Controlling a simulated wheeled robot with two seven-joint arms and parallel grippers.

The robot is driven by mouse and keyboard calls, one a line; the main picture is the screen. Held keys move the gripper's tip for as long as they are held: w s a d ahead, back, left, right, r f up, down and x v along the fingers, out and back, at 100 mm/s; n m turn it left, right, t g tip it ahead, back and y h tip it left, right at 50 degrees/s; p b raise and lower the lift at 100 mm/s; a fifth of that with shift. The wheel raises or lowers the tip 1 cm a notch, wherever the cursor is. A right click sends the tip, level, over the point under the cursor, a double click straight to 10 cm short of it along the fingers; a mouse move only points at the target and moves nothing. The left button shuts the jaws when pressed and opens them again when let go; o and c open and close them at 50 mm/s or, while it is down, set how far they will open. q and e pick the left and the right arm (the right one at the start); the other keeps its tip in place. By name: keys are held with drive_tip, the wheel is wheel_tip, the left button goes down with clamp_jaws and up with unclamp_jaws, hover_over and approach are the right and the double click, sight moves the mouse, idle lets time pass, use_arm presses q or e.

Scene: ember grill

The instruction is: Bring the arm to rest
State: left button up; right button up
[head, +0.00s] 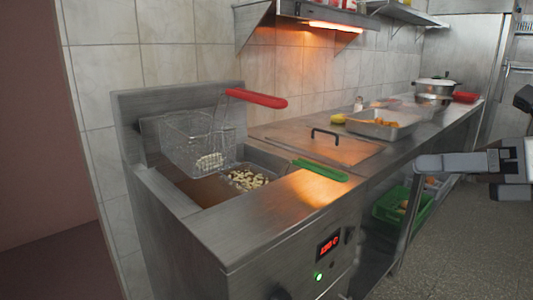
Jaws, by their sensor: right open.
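My right gripper (447,177) reaches in from the right edge, in front of the counter and over the floor. Its fingers point left, it is open, and nothing shows between them. My left gripper is not in view. The deep fryer (290,225) stands at the left. One wire basket (197,138) with a red handle (257,98) is raised at the back of the fryer, with a few pale pieces at its bottom. Another basket with a green handle (320,170) sits low in the fryer well, with pale pieces (245,179) in it.
A steel counter runs to the back right with a lid (325,148), a metal tray (383,129) of food and a pot (436,86). A green crate (388,207) stands below the counter. The floor (460,255) at the lower right is clear.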

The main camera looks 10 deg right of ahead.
drive_tip(key=w+a+f+m+t+h+p, duration=0.25)
drive_tip(key=f+m+t, duration=0.4)
drive_tip(key=m, duration=0.75)
drive_tip(key=w+a+f+m+t+h+p, duration=0.1)
drive_tip(key=w+f+m+t+h+p, duration=0.2)
drive_tip(key=f+m+t, duration=0.75)
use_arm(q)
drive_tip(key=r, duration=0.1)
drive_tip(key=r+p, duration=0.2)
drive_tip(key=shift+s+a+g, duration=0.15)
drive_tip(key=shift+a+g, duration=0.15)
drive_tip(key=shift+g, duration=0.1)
use_arm(e)
drive_tip(key=s+a+f+m+g+h, duration=0.1)
drive_tip(key=s+a+f+m+g, duration=0.5)
drive_tip(key=f+m+g, duration=0.1)
drive_tip(key=s+a+f+m+g+h, duration=0.2)
drive_tip(key=s+a+f+m+g, duration=0.4)
drive_tip(key=f, duration=0.5)
drive_tip(key=m+g, duration=0.2)
drive_tip(key=shift+s+f+g, duration=0.2)
drive_tip(key=shift+f+g, duration=0.15)
drive_tip(key=shift+g, duration=0.05)
